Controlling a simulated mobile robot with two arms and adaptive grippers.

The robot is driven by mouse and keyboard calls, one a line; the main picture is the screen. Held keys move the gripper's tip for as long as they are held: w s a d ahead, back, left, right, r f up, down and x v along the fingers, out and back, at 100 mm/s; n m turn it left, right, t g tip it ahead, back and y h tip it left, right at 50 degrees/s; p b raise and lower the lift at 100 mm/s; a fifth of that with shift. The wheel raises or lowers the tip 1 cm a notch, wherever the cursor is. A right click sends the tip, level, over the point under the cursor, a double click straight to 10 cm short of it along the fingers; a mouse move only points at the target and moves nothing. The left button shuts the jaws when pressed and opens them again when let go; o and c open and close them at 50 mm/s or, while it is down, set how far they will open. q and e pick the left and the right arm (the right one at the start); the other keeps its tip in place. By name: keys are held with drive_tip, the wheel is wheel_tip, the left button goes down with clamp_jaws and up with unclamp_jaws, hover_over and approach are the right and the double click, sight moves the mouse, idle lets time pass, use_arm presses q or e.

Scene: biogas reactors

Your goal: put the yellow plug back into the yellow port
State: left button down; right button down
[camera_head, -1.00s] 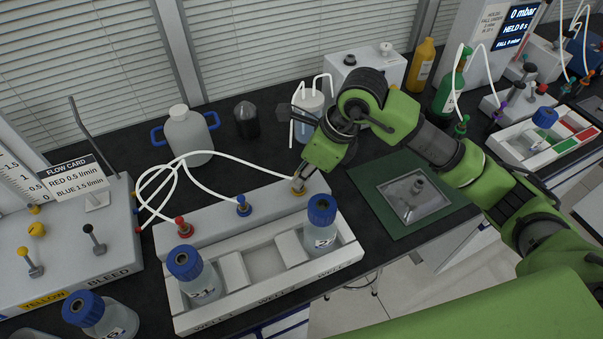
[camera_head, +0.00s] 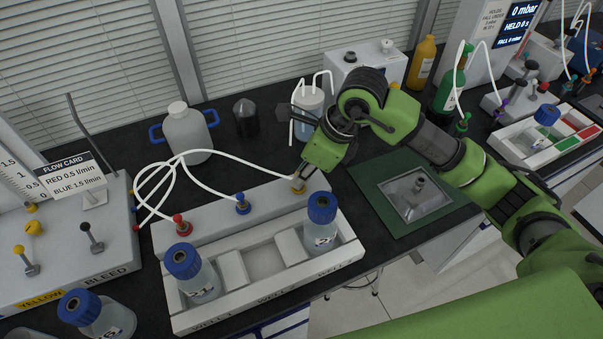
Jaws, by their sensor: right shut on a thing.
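The yellow plug (camera_head: 299,185) is at the right end of the grey manifold block (camera_head: 200,219), at the yellow port, with a white tube running to it. Whether it is fully seated cannot be told. My right gripper (camera_head: 302,174) comes down from above and is shut on the plug; its fingertips are small and partly hidden. A red plug (camera_head: 182,227) and a blue plug (camera_head: 241,204) stand upright on the same block, each with a white tube. My left gripper is not in view.
A white well rack (camera_head: 352,254) in front holds two blue-capped bottles (camera_head: 321,222) (camera_head: 194,275). A grey jug (camera_head: 186,135) and a gas wash bottle (camera_head: 307,112) stand behind. A flow card (camera_head: 72,176) stands left.

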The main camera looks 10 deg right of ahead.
drive_tip(key=c, duration=2)
unclamp_jaws()
drive_tip(key=shift+r, duration=0.1)
drive_tip(key=v, duration=1.1)
drive_tip(key=shift+s+d+r, duration=0.15)
drive_tip(key=shift+d+r, duration=0.05)
drive_tip(key=shift+r, duration=0.15)
